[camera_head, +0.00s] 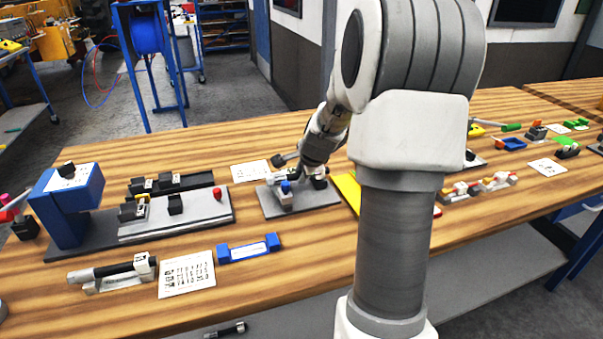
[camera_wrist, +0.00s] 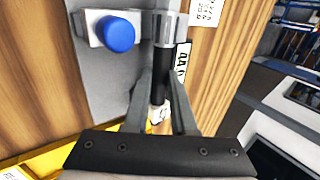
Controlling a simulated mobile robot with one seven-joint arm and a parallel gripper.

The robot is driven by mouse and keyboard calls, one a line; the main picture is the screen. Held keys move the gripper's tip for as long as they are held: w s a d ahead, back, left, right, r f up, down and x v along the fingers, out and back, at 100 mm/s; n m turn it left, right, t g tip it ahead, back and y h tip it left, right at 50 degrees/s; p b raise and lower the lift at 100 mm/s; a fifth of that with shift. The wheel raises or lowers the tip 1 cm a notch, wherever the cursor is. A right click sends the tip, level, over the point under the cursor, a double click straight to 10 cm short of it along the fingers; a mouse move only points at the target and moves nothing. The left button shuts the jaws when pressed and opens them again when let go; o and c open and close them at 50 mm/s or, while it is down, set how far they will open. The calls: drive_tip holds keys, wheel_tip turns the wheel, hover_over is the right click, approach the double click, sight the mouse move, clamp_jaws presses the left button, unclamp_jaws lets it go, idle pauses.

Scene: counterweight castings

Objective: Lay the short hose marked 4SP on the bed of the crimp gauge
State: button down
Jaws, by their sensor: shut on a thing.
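My gripper (camera_wrist: 165,105) is shut on a short black hose (camera_wrist: 158,88) with a ribbed grey end fitting (camera_wrist: 166,25). A white tag (camera_wrist: 182,62) shows beside the hose; its marking is not clearly readable. In the head view my gripper (camera_head: 302,165) is over a grey plate (camera_head: 322,195) with a blue knob (camera_head: 286,187), probably the crimp gauge. In the wrist view the plate (camera_wrist: 110,75) and knob (camera_wrist: 118,34) lie left of the hose. I cannot tell whether the hose touches the plate; my arm hides part of it.
A blue machine (camera_head: 72,200) with a long grey base (camera_head: 190,228), black blocks and a red button stands at left. In front are a black rod on a stand (camera_head: 112,272), a printed sheet (camera_head: 187,273) and a blue holder (camera_head: 248,249). Several small fixtures stand at right.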

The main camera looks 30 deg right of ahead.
drive_tip(key=shift+f+b, duration=0.7)
drive_tip(key=shift+f, duration=0.05)
drive_tip(key=c, duration=0.7)
unclamp_jaws()
drive_tip(key=shift+o, duration=0.2)
drive_tip(key=shift+r, duration=0.1)
wheel_tip(320, 180, up, 7)
drive_tip(key=p, duration=0.5)
